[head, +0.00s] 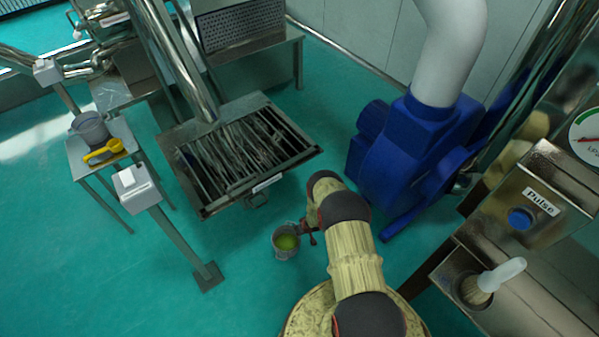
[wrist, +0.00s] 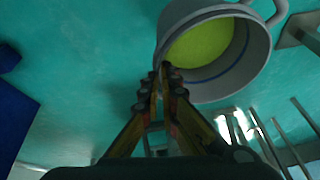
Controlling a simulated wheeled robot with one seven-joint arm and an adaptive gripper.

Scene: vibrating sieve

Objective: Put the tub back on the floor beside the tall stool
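The tub (head: 284,254) is a small grey pail with yellow-green contents, left of the end of my arm in the head view. In the wrist view the tub (wrist: 254,62) shows its open mouth, a dark line inside and a side handle. My gripper (wrist: 166,72) has its fingertips close together at the tub's near rim and looks shut on it. In the head view my gripper (head: 309,234) touches the tub's right side. I cannot tell how far the tub is above the floor. The tall stool (head: 75,151) stands at the left.
On the stool are a grey pot (head: 90,128) and a yellow scoop (head: 104,151). The sieve (head: 245,155) stands behind the tub, and a blue blower (head: 410,150) to the right. A post with a foot plate (head: 208,277) stands between stool and tub. Green floor is open at lower left.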

